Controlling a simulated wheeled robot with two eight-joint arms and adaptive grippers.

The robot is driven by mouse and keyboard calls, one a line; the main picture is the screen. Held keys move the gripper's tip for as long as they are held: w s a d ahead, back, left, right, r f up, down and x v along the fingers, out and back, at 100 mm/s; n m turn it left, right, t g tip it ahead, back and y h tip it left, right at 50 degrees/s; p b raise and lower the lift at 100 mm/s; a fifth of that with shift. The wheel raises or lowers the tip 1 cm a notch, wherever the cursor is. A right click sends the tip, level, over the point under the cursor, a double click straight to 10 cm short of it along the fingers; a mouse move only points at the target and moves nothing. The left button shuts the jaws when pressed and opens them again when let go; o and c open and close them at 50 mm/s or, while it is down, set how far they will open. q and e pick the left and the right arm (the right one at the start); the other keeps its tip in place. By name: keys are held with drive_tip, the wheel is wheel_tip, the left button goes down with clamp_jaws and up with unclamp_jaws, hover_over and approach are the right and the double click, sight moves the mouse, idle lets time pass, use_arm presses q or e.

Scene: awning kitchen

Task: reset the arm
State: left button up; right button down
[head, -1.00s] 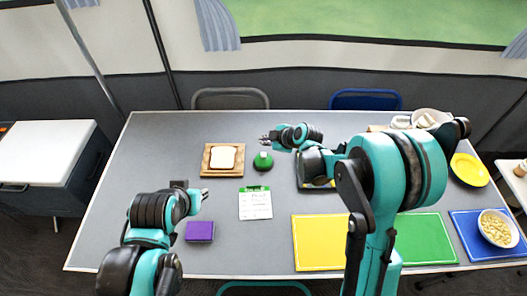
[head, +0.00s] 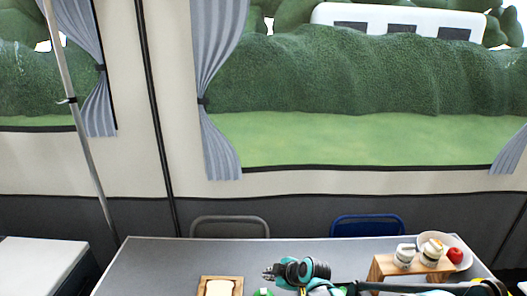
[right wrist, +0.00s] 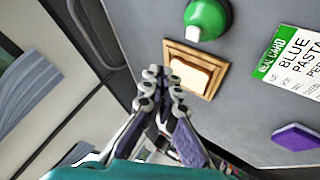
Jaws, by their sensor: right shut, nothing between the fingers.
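My right gripper (head: 269,272) shows low in the head view, over the grey table, with its fingers pointing left. In the right wrist view its fingertips (right wrist: 158,76) are together, with nothing between them. In that picture they lie beside a wooden board with a slice of bread; the height above the table is hard to tell. My left gripper is in neither view now.
The bread board (head: 221,284) and a green round object (right wrist: 207,16) are close by. A meal card (right wrist: 292,60) and purple block (right wrist: 297,136) lie on the table. A wooden stand (head: 411,266) holds jars; a red fruit sits in a bowl. Two chairs stand behind.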

drive_tip(key=s+d+r+m+h, duration=0.3)
drive_tip(key=s+d+r+m, duration=0.55)
drive_tip(key=s, duration=0.45)
drive_tip(key=s+d+m+h, duration=0.1)
drive_tip(key=s+d+m, duration=0.2)
drive_tip(key=s, duration=0.3)
drive_tip(key=s+d+m+h, duration=0.1)
drive_tip(key=s+d+m, duration=0.3)
drive_tip(key=s, duration=0.3)
drive_tip(key=shift+s+d+r+m+h, duration=0.25)
drive_tip(key=shift+s+m+h, duration=0.05)
drive_tip(key=shift+m+h, duration=0.1)
